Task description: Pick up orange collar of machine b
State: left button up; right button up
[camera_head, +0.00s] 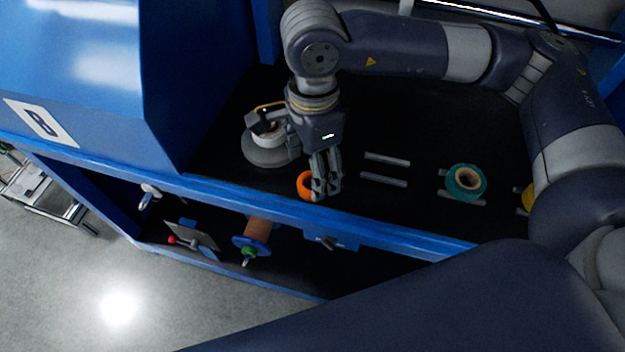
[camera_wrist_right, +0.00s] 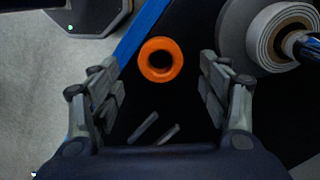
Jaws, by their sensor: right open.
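The orange collar (camera_head: 305,184) is a ring lying on the black top of machine b, near the blue front edge. In the head view my right gripper (camera_head: 326,196) points down just beside it and hides part of its right side. In the right wrist view the whole orange collar (camera_wrist_right: 160,60) shows between and beyond the fingertips of my open right gripper (camera_wrist_right: 158,75), with no finger seen touching it. A plate with the letter B (camera_head: 42,122) is on the blue housing. My left gripper is not in view.
A grey disc with a white roll (camera_head: 268,142) stands left of my right gripper; the roll also shows in the wrist view (camera_wrist_right: 283,38). Metal pins (camera_head: 385,180) lie to the right, then a teal roll (camera_head: 465,182). A blue rail (camera_head: 330,222) borders the front.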

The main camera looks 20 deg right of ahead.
aim_at(305, 176)
notch_tip(305, 176, down, 4)
jog(key=shift+r+p, duration=0.15)
jog(key=shift+p, duration=0.25)
jog(key=shift+f, duration=0.25)
jog(key=shift+c, duration=1.1)
jog(key=c, duration=0.9)
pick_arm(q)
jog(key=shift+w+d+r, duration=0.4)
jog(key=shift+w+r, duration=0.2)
pick_arm(e)
jog(key=shift+r, duration=0.15)
